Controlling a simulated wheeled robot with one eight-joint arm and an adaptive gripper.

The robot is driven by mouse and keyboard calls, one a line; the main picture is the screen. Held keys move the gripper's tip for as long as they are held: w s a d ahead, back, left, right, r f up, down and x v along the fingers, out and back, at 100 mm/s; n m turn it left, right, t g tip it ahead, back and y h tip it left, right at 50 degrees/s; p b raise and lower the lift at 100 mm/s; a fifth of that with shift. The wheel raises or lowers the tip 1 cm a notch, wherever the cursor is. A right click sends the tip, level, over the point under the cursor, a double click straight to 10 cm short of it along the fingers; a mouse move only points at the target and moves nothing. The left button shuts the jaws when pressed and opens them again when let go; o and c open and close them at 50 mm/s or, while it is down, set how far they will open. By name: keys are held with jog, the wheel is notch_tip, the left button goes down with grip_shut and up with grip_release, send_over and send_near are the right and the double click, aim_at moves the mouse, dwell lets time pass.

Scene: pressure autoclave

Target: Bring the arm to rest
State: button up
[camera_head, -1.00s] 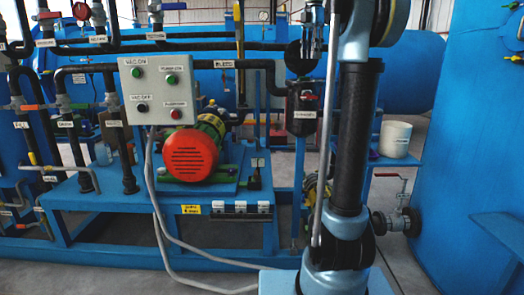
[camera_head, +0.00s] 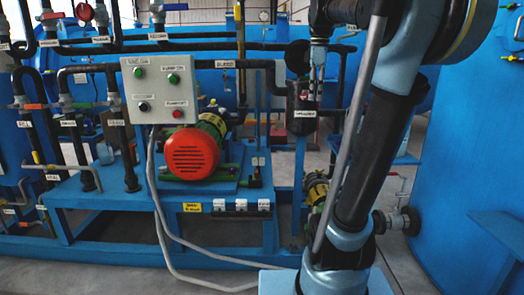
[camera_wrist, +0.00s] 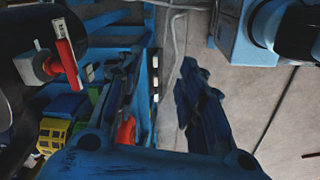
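My arm rises at the right of the head view, tilted to the right, with its elbow at the upper right. From there the forearm runs left, and my gripper (camera_head: 314,80) hangs pointing down near the dark labelled vessel (camera_head: 303,118) on the blue post. I cannot tell from this view how far apart they are. In the wrist view, the two dark blue fingers of my gripper (camera_wrist: 158,68) stand apart, with nothing held between them.
The grey control box (camera_head: 158,90) and red motor (camera_head: 192,154) are on the blue skid at left. A blue wall (camera_head: 465,160) stands close on the right. In the wrist view a red-handled valve (camera_wrist: 66,62) is left of the fingers; floor shows at right.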

jog(key=s+f+m, duration=0.5)
jog(key=s+f, duration=0.2)
jog(key=f, duration=0.5)
jog(key=s+f+m+t, duration=0.1)
jog(key=s+f+m, duration=0.4)
jog(key=f, duration=0.7)
jog(key=s+f+m, duration=0.5)
jog(key=s+f, duration=0.5)
jog(key=f, duration=0.2)
jog(key=shift+f, duration=0.1)
